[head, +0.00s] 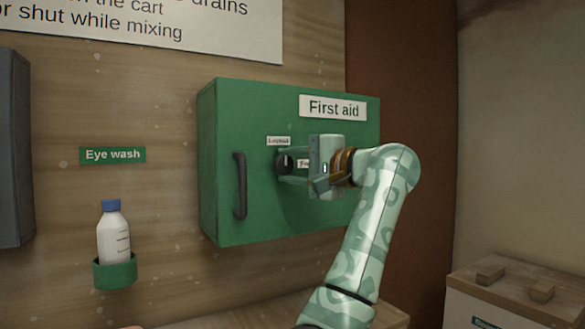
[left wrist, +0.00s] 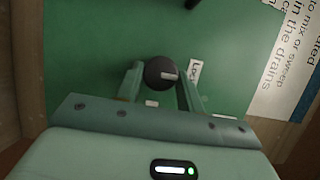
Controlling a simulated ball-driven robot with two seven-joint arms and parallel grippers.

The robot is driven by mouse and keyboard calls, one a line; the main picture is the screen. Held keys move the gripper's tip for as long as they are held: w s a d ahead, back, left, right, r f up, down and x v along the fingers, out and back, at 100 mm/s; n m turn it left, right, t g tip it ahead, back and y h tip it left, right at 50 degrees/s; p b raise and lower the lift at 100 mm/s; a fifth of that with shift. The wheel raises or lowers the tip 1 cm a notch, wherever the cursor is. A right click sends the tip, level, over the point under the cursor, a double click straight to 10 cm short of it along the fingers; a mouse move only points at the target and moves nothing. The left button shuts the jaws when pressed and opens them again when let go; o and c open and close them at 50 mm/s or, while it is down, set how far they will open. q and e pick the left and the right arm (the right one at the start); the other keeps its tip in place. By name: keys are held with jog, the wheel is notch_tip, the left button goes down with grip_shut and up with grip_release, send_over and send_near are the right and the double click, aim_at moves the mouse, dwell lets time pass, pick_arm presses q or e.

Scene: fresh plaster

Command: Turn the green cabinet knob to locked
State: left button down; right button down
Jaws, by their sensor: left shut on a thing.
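The green cabinet (head: 270,215) hangs on the wall with its door shut and a "First aid" sign on it. Its round dark knob (head: 284,163) has a pale mark, and it also shows in the left wrist view (left wrist: 153,68). A small "Locked" label (head: 278,141) sits above the knob, another label (head: 304,163) to its right. The mark points roughly up, toward the "Locked" label (left wrist: 195,72). My left gripper (head: 290,166) is shut on the knob, one finger on each side. My right gripper is not in view.
A dark bar handle (head: 240,186) stands out from the door left of the knob. A bottle (head: 113,232) sits in a green holder (head: 115,272) under the "Eye wash" sign (head: 112,155). A light cabinet with a wooden top (head: 515,282) stands at lower right.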

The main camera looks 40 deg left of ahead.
pick_arm(q)
jog(key=shift+f, duration=0.1)
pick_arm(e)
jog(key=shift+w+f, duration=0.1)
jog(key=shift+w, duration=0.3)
pick_arm(q)
jog(key=c, duration=0.9)
grip_release()
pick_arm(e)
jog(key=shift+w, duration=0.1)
pick_arm(q)
jog(key=d+p, duration=0.3)
jog(key=d, duration=1.3)
jog(key=shift+d+p, duration=0.15)
jog(key=shift+p, duration=0.2)
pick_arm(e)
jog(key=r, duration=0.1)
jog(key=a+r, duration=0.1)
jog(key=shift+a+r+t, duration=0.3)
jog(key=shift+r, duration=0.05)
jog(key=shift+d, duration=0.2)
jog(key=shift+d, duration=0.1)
